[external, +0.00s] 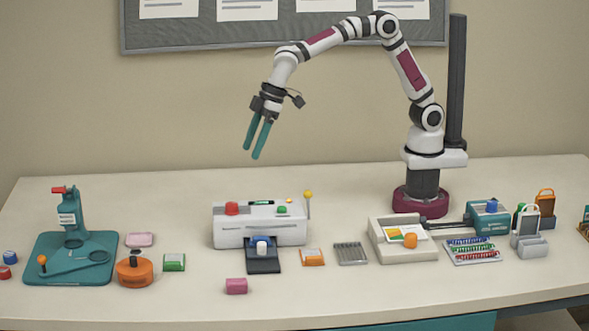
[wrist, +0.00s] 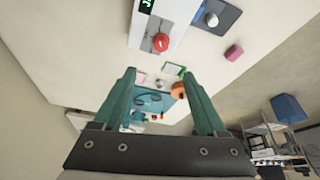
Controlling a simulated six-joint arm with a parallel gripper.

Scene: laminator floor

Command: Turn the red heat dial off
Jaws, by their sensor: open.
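The red heat dial (external: 232,208) sits on the top left of the white laminator (external: 262,236). In the wrist view the red dial (wrist: 161,42) shows on the white body next to a green display, ahead of my fingertips. I cannot tell from these views which setting the dial points to. My gripper (external: 253,152) has teal fingers, is open and empty, and hangs high above the table, above and slightly right of the dial. The open fingers (wrist: 159,75) also show in the wrist view, with nothing between them.
A green button (external: 282,210) and a yellow-knobbed lever (external: 308,196) are on the laminator's right. A teal press stand (external: 62,270) and an orange round container (external: 134,272) stand left. The air around my gripper is clear.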

